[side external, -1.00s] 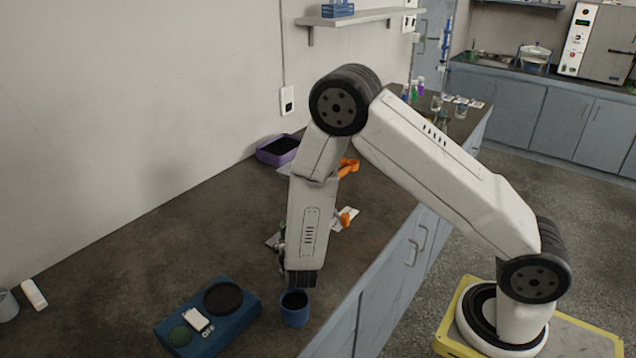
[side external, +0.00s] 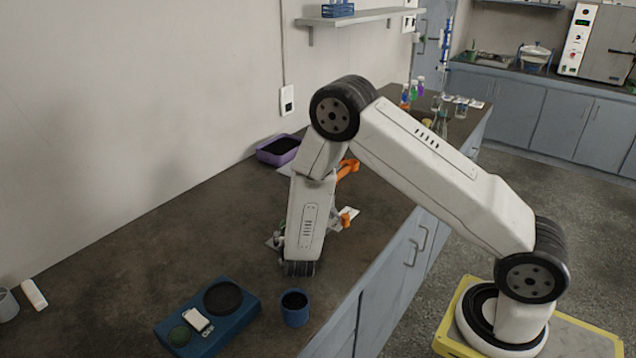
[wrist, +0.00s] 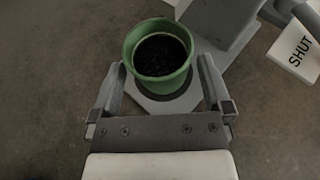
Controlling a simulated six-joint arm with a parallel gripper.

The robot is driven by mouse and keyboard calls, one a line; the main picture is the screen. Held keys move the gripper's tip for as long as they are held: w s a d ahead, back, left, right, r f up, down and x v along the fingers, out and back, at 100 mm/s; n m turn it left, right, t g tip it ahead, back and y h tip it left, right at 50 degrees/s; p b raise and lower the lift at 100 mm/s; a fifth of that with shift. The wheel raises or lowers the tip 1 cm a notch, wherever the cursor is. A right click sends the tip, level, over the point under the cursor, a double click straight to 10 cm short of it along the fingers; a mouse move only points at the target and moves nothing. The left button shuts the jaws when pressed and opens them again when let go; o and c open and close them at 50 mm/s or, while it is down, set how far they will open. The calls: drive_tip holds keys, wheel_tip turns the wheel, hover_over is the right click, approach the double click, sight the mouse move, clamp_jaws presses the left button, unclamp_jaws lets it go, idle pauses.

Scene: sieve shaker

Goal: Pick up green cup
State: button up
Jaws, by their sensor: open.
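In the wrist view, the green cup (wrist: 160,55) stands upright with dark, grainy contents inside. It sits on a grey plate (wrist: 165,106) beside a grey upright part. My gripper (wrist: 160,68) is open, with one finger on each side of the cup. The fingers look apart from the cup walls; I cannot tell their exact height against it. In the side view my own wrist link hides the gripper and most or all of the green cup.
A white "SHUT" label (wrist: 297,50) is at the right in the wrist view. In the side view, a blue cup (side external: 295,309) and a blue scale (side external: 208,317) stand at the front. A purple tray (side external: 278,150) lies behind.

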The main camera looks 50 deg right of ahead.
drive_tip(key=shift+x, duration=1.4)
drive_tip(key=c, duration=1.3)
drive_tip(key=shift+r, duration=0.6)
drive_tip(key=shift+s+r, duration=0.15)
drive_tip(key=shift+s, duration=0.1)
drive_tip(key=s, duration=1.7)
drive_tip(key=shift+s, duration=0.3)
